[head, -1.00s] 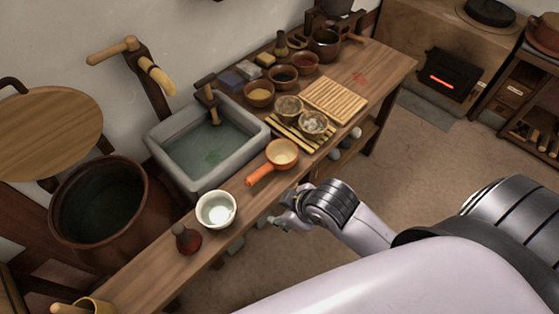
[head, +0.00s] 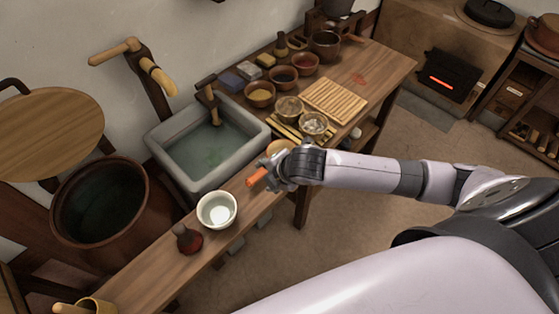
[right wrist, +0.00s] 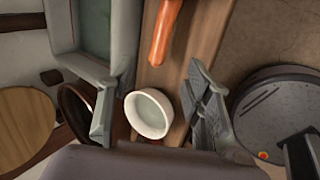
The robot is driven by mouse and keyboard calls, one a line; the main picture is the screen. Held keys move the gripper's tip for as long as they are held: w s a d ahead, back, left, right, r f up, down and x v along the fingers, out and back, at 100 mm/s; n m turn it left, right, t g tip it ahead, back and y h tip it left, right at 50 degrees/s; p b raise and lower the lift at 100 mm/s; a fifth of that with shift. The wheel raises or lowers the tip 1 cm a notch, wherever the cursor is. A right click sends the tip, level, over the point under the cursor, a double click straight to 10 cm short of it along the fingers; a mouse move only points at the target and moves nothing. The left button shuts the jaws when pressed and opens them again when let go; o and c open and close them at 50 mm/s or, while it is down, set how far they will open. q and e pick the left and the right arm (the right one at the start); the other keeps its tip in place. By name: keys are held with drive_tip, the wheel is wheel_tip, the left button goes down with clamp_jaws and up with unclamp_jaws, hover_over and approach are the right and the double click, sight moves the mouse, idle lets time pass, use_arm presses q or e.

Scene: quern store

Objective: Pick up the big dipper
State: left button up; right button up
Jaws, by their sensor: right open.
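The big dipper, with an orange handle (head: 257,179) and a pale round bowl (head: 280,146), lies on the wooden bench beside the stone basin. My right gripper (head: 268,173) is over the dipper and hides much of it in the head view. In the right wrist view, the orange handle (right wrist: 166,35) lies ahead of my open right gripper (right wrist: 150,95), between the lines of its two spread fingers. Nothing is held between them. The dipper's bowl is out of the wrist view. My left gripper is not in view.
A white bowl (head: 217,211) stands near the handle's end and also shows between the fingers in the wrist view (right wrist: 149,113). A dark red stoppered bottle (head: 187,239) stands nearer. The stone basin (head: 165,150) is at the left. Several small bowls and a slatted board (head: 335,100) are farther back.

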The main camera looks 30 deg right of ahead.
sight(257, 178)
drive_tip(key=p+x, duration=0.1)
drive_tip(key=x, duration=1)
drive_tip(key=shift+w+f, duration=0.2)
drive_tip(key=shift+f, duration=0.1)
clamp_jaws()
idle(0.4)
